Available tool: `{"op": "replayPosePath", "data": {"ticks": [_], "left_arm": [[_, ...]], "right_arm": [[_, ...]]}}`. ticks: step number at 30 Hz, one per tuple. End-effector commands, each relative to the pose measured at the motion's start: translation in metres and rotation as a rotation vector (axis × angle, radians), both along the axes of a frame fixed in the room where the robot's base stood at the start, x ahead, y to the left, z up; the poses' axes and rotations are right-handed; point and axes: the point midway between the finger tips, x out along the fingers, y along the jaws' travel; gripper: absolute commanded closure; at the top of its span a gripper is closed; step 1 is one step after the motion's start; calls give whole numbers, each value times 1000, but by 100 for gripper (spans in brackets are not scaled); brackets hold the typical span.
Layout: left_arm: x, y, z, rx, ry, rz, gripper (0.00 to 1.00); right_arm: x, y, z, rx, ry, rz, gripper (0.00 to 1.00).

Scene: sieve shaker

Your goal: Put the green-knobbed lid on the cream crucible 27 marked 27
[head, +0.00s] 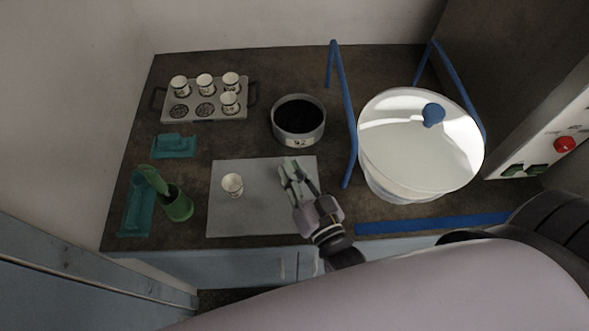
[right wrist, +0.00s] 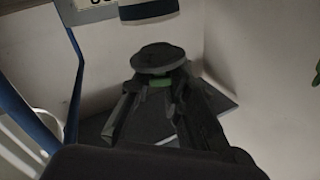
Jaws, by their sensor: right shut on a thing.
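The cream crucible (head: 232,185) stands upright on a grey mat (head: 260,222); it has dark marks that are too small to read. My right gripper (head: 293,172) is over the right part of this mat, to the right of the crucible and apart from it. In the right wrist view, the gripper (right wrist: 157,88) is shut on the green knob (right wrist: 160,82) of a dark grey round lid (right wrist: 158,57). The lid cannot be made out clearly in the head view. My left gripper is not in view.
A rack (head: 212,115) with several crucibles stands at the back left. A black-filled pan marked 92 (head: 297,122) is behind the mat. A green holder (head: 176,205) stands left of the mat.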

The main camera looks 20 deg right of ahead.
Motion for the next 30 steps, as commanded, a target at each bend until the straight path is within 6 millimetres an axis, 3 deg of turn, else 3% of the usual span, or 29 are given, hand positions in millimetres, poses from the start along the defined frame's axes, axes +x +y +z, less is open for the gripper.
{"op": "replayPosePath", "data": {"ticks": [11, 12, 21, 30], "left_arm": [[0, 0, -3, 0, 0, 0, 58], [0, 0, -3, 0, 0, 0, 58], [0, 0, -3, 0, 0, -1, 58], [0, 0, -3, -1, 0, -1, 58]], "right_arm": [[0, 0, -10, 0, 0, 0, 99], [0, 0, -10, 0, 0, 0, 83], [0, 0, -10, 0, 0, 0, 64], [0, 0, -8, 0, -1, 0, 64]]}}
